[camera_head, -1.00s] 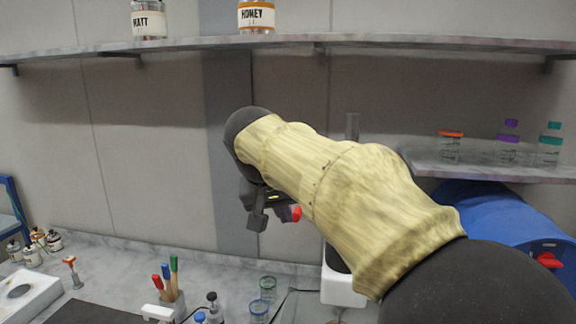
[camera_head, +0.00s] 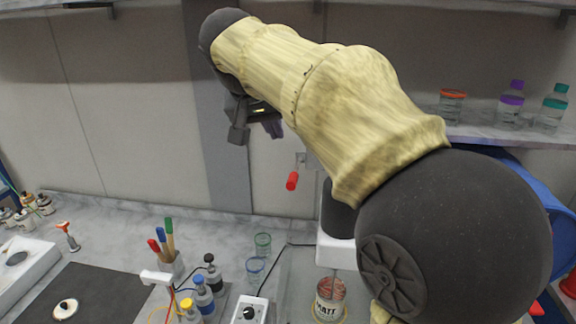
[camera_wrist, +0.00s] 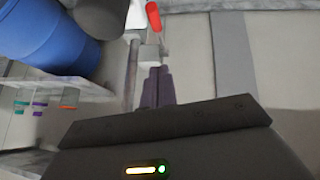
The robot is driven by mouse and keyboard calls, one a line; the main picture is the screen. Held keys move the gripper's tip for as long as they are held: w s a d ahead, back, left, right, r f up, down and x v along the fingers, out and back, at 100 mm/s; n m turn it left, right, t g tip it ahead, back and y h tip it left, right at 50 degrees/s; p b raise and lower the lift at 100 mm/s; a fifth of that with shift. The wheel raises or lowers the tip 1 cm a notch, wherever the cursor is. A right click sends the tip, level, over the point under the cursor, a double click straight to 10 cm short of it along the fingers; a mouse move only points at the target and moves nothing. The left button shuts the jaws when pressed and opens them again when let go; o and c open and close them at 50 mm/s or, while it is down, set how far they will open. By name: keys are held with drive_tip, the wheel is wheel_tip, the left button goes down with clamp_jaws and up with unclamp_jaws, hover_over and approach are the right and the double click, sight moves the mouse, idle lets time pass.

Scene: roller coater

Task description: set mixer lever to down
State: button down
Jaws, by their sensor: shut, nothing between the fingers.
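The mixer (camera_head: 337,249) stands at the back of the counter, a white body with a dark part, half hidden behind my arm. The mixer lever (camera_head: 292,181) has a red grip, left of the mixer's upper part and below a small grey fitting. In the wrist view the red grip (camera_wrist: 154,16) shows at the top, beyond my fingertips. My gripper (camera_head: 272,128) is above and a little left of the lever in the head view. Its dark fingers (camera_wrist: 158,86) are shut, empty and apart from the lever.
A labelled jar (camera_head: 329,298) stands at the mixer's foot. A shelf (camera_head: 500,135) with bottles and a blue drum (camera_head: 545,205) are at the right.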

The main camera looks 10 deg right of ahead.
drive_tip(key=p, duration=0.2)
hover_over(292, 175)
drive_tip(key=a, duration=0.2)
wheel_tip(292, 175, down, 7)
drive_tip(key=f, duration=0.1)
drive_tip(key=s, duration=0.1)
drive_tip(key=f+p, duration=0.1)
drive_tip(key=shift+s+d+f, duration=0.25)
drive_tip(key=shift+s+f, duration=0.1)
drive_tip(key=shift+f, duration=0.55)
